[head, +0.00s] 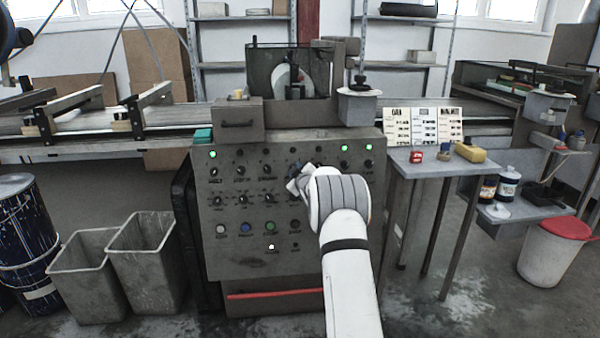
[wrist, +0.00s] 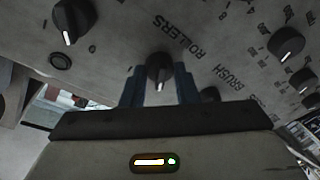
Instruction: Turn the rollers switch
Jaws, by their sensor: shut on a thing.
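The rollers switch (wrist: 159,70) is a black rotary knob with a white pointer line, in the wrist view beside the printed word ROLLERS. My gripper (wrist: 160,88) has its two blue fingers on either side of this knob and is shut on it. In the head view my gripper (head: 300,184) is at the upper right part of the grey control panel (head: 225,260), and my wrist hides the knob there.
Other black knobs surround the switch, including one at the upper left of the wrist view (wrist: 74,20) and one at the right (wrist: 286,40). Green lamps (head: 344,148) glow along the panel top. A small table (head: 420,158) stands right of the panel, grey bins (head: 146,262) left.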

